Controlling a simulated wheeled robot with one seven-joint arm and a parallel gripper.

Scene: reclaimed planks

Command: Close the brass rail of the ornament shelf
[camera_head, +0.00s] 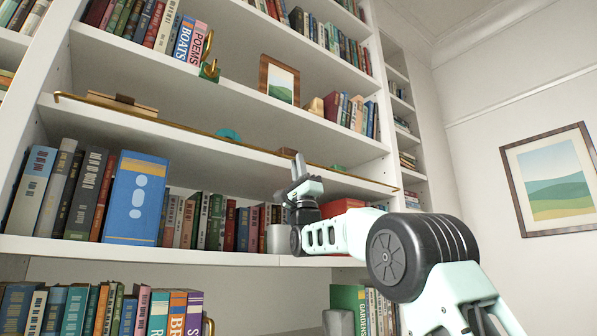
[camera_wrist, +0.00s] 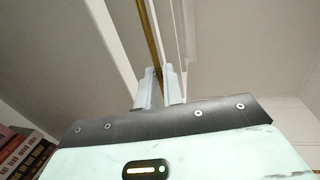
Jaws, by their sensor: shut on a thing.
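The brass rail (camera_head: 187,129) is a thin gold bar along the front edge of the ornament shelf (camera_head: 255,160). Its left end is bent and its right end reaches close to the right side of the shelf. My gripper (camera_head: 298,165) is at the rail's right half, fingers pointing up. In the wrist view the brass rail (camera_wrist: 153,35) runs down between the two fingers (camera_wrist: 159,88), which are shut on it. The exact contact is partly hidden by the fingers.
Behind the rail are a flat wooden item (camera_head: 122,103), a teal ring (camera_head: 228,134) and a small green object (camera_head: 338,167). Books and a grey cylinder (camera_head: 276,238) stand on the shelf below. A framed picture (camera_head: 552,181) hangs on the right wall.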

